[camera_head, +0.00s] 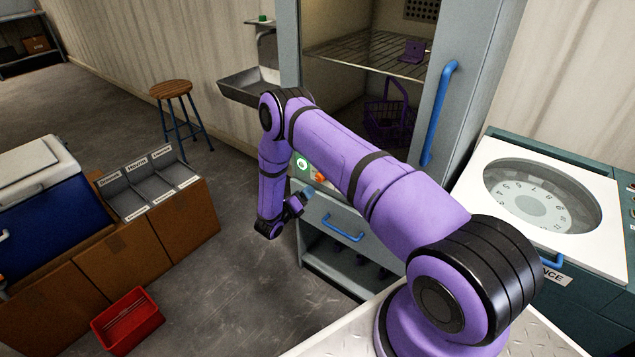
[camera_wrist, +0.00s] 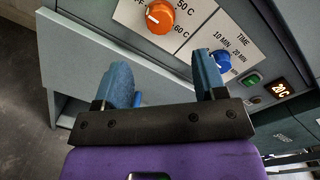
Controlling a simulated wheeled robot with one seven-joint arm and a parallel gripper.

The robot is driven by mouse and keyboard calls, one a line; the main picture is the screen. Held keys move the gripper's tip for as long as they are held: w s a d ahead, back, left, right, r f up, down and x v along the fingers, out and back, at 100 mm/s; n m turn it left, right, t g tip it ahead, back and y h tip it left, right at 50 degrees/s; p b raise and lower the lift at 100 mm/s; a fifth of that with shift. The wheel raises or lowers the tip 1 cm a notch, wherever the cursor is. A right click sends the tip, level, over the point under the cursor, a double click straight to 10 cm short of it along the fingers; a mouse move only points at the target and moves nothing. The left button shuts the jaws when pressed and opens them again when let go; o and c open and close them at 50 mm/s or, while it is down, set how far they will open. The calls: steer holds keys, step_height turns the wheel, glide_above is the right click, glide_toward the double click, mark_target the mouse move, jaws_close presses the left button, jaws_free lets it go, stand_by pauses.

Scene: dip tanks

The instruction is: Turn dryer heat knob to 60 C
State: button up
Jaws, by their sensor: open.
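The orange heat knob (camera_wrist: 159,17) sits on a white dial plate on the dryer's front panel, at the top of the wrist view. Labels 50 C and 60 C show to its right, and a partly cut-off label is at its left. A pale mark shows on the knob's left part; its exact setting is hard to tell. The knob also shows small in the head view (camera_head: 320,177). My gripper (camera_wrist: 164,80) is open and empty, its two blue fingers apart below the knob and not touching it. In the head view my gripper (camera_head: 304,196) is beside the dryer front.
The dryer door (camera_head: 462,90) with a blue handle stands open above. A drawer handle (camera_head: 343,228) is below.

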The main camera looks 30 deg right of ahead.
mark_target(319, 180)
steer(key=x, duration=0.8)
steer(key=shift+w+d, duration=0.15)
steer(key=shift+d, duration=0.2)
steer(key=c, duration=0.9)
